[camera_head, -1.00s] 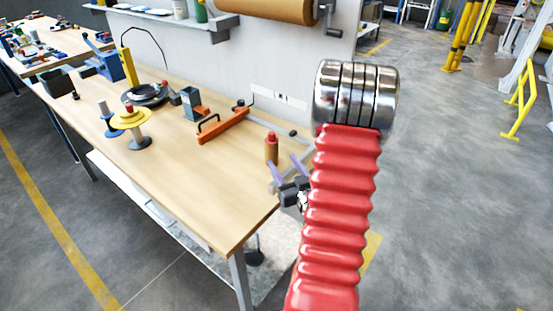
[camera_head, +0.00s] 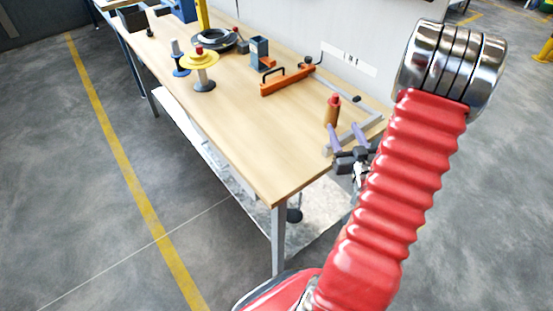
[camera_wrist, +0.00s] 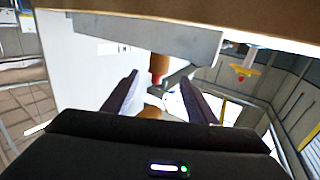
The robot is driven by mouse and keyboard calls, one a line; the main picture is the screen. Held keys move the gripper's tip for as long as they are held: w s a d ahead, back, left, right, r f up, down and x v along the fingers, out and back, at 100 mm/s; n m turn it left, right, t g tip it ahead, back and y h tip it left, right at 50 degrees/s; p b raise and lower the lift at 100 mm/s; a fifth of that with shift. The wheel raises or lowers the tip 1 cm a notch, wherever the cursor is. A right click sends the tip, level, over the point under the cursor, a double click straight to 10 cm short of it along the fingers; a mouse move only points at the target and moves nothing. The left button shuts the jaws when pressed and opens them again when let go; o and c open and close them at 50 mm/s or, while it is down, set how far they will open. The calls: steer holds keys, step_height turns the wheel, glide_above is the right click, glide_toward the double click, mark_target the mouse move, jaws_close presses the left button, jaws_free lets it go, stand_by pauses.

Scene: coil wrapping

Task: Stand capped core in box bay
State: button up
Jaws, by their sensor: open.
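The capped core (camera_head: 332,114), a brown cylinder with a red cap, stands upright near the right end of the wooden bench (camera_head: 250,135). My gripper (camera_head: 342,127) is open and empty at that end, its two purple fingers pointing toward the core. In the wrist view, which looks upside down, the core (camera_wrist: 160,65) appears between and beyond the fingertips (camera_wrist: 159,77). A gap to the fingers seems to remain, but its size is hard to judge. I cannot make out a box with bays in any view.
A grey bar frame (camera_head: 345,137) lies beside the core. The bench front is clear.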

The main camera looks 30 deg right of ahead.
steer(key=w+a+r+n+g+y, duration=0.1)
steer(key=w+a+r+g, duration=0.25)
steer(key=a, duration=0.45)
steer(key=w+a+r+n+g+y, duration=0.2)
steer(key=w+a+r, duration=0.25)
steer(key=a, duration=0.35)
steer(key=s+a+r+n+g+y, duration=0.1)
steer(key=s+a+r+g+y, duration=0.1)
steer(key=s+a, duration=0.7)
steer(key=s+a+r+n+g+y, duration=0.1)
steer(key=s+a+r+g+y, duration=0.1)
steer(key=s+a, duration=0.7)
steer(key=a+r+g, duration=0.1)
steer(key=a+r, duration=0.1)
steer(key=a, duration=0.2)
steer(key=shift+a+y, duration=0.25)
steer(key=shift+y, duration=0.05)
steer(key=shift+w, duration=0.1)
